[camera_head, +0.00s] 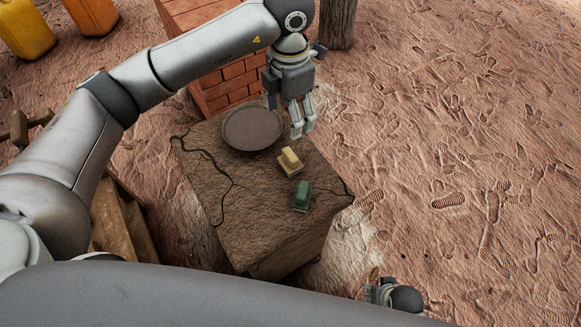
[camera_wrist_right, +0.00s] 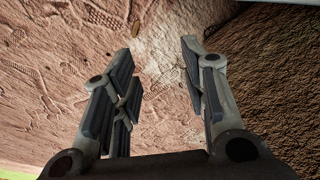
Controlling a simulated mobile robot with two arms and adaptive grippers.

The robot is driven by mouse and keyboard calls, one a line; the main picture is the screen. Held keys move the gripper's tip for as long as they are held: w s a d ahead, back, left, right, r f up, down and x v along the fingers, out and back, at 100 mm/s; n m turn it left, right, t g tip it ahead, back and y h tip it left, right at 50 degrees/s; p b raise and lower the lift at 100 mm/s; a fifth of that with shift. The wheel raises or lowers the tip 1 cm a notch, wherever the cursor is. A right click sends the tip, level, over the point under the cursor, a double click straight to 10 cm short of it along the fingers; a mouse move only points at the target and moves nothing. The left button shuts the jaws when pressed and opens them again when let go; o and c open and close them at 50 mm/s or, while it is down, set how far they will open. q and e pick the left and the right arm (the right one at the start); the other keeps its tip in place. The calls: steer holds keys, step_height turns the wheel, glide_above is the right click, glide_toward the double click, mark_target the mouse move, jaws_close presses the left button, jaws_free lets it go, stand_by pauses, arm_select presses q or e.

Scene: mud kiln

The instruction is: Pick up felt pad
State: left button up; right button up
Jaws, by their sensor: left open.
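A small tan piece with a raised block on top (camera_head: 290,162) and a small green piece of similar shape (camera_head: 301,196) lie on a cracked mud block (camera_head: 210,180). I cannot tell for sure which is the felt pad. My left gripper (camera_head: 303,130) hangs fingers down above the block's far right edge, beyond the tan piece, open and empty. My right gripper (camera_wrist_right: 157,50) is open and empty in the right wrist view, over bare ground. Part of it shows low in the head view (camera_head: 380,292), right of the block.
A round dark plate (camera_head: 252,128) lies on the block's far side. A brick stack (camera_head: 228,84) stands behind it and a wooden post (camera_head: 338,24) beyond. Yellow (camera_head: 25,28) and orange (camera_head: 93,14) jugs stand far left. The footprinted ground to the right is clear.

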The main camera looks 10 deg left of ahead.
arm_select(q)
steer(key=b, duration=0.3)
glide_toward(290, 154)
steer(key=shift+w+f, duration=0.1)
steer(key=shift+f, duration=0.15)
step_height(290, 154, down, 4)
steer(key=shift+r+b, duration=0.1)
steer(key=shift+b, duration=0.3)
steer(key=shift+f+b, duration=0.4)
steer(key=shift+f, duration=2.7)
arm_select(e)
step_height(290, 154, up, 9)
steer(key=w, duration=0.2)
steer(key=shift+w+f+t, duration=0.2)
steer(key=shift+t, duration=0.2)
arm_select(q)
steer(key=shift+c, duration=0.4)
arm_select(e)
steer(key=shift+a, duration=0.1)
arm_select(q)
steer(key=c, duration=1)
